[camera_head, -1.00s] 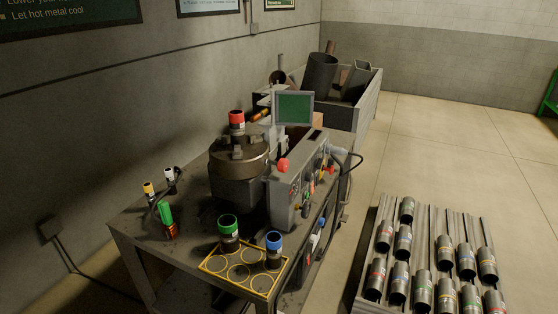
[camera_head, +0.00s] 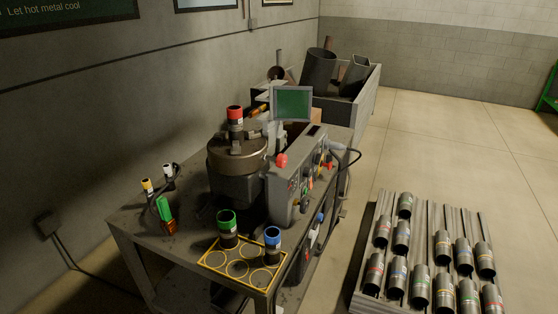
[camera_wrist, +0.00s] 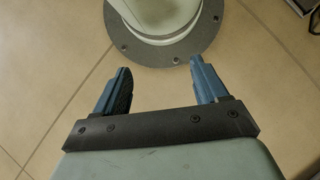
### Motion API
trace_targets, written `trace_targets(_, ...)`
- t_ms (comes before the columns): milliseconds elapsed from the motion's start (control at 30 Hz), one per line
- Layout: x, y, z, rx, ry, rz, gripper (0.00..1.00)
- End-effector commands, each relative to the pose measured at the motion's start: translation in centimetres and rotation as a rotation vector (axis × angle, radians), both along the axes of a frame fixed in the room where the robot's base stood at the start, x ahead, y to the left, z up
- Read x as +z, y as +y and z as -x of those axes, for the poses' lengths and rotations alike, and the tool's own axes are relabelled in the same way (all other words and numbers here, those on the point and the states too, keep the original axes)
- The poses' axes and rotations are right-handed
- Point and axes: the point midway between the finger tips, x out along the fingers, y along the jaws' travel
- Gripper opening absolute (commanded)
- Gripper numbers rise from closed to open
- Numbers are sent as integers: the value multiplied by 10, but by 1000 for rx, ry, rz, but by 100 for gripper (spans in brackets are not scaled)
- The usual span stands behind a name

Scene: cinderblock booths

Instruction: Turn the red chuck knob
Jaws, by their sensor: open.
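On the bench (camera_head: 128,222) stands a machine with a round, dark chuck (camera_head: 238,153) facing up. A red-banded cylinder (camera_head: 235,117) stands upright on it. A rounded red knob (camera_head: 281,160) sits on the near top corner of the grey control box (camera_head: 289,190), right of the chuck. Smaller red controls (camera_head: 328,166) show on the box's right side. I cannot tell from the picture which red part is the chuck knob. My gripper (camera_wrist: 158,66) shows only in the wrist view. It is open and empty above the tiled floor, apart from the machine.
A yellow-edged tray (camera_head: 243,285) at the bench front holds a green-topped cylinder (camera_head: 227,229) and a blue-topped one (camera_head: 273,246). A green-and-orange tool (camera_head: 165,214) stands at left. A rack (camera_head: 357,298) of several cylinders stands at lower right. A scrap bin (camera_head: 366,99) is behind.

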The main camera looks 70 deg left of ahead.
Motion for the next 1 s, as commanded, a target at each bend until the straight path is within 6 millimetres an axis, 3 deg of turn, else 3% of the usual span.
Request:
trace_targets(267,24,58,-58,178,-115,-25,73)
trace_targets(467,45,116,-103,300,-208,-58,73)
trace_targets(700,77,207,-150,427,-317,-127,73)
trace_targets(867,105,278,-169,483,-375,-203,73)
trace_targets(1000,134,346,-177,518,-414,-289,73)
